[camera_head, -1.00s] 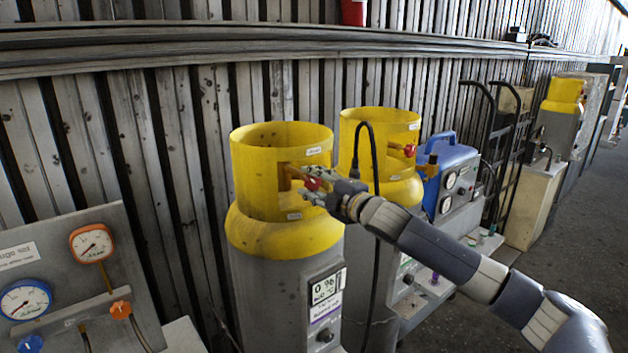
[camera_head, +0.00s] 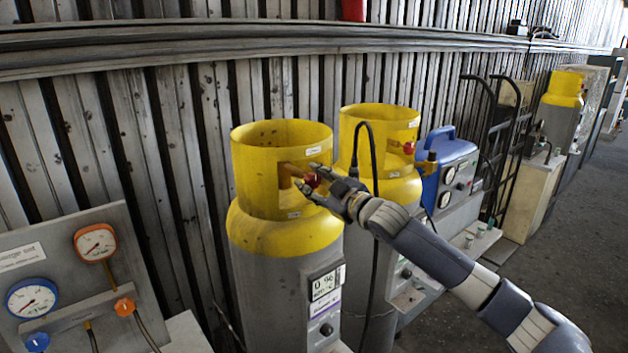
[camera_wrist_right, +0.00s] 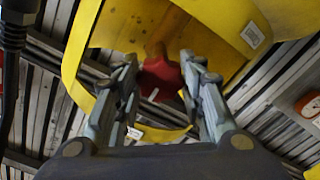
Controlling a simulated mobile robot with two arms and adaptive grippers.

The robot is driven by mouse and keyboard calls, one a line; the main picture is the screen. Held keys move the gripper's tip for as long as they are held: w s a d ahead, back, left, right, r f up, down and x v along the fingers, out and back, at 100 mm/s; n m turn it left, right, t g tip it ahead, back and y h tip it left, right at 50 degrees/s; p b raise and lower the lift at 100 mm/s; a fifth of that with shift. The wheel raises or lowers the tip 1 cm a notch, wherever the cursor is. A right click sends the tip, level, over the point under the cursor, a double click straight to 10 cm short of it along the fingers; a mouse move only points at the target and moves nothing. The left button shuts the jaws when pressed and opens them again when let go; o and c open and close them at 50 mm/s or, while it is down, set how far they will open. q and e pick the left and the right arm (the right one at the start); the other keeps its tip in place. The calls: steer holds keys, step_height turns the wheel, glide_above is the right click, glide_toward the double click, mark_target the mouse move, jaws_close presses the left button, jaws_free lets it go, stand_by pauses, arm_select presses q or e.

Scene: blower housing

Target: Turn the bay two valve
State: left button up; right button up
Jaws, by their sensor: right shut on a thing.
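The red valve knob (camera_head: 311,179) sits in the opening of the yellow collar on the nearest cylinder (camera_head: 270,232), on a brass-coloured stem. My right gripper (camera_head: 312,180) reaches it from the right, with one finger above and one below the knob. In the right wrist view the red knob (camera_wrist_right: 162,80) lies between the two fingers (camera_wrist_right: 160,75), and the gripper is shut on it. The fingers partly hide the knob in the head view. I cannot read the bay number here. My left gripper is not in view.
A second yellow-collared cylinder (camera_head: 380,120) with its own red knob stands just behind. A black hose (camera_head: 377,250) hangs close to my right wrist. A gauge panel (camera_head: 70,285) stands at left, and a blue machine (camera_head: 448,180) at right. Open floor lies at far right.

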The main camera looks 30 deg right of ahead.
steer(key=shift+f+m, duration=0.1)
steer(key=shift+m, duration=0.2)
steer(key=o, duration=1.1)
steer(key=shift+s+d, duration=0.15)
steer(key=shift+s, duration=1.85)
steer(key=shift+s+d, duration=0.2)
steer(key=shift+s, duration=1.8)
steer(key=shift+s+d, duration=0.15)
steer(key=shift+s, duration=1.85)
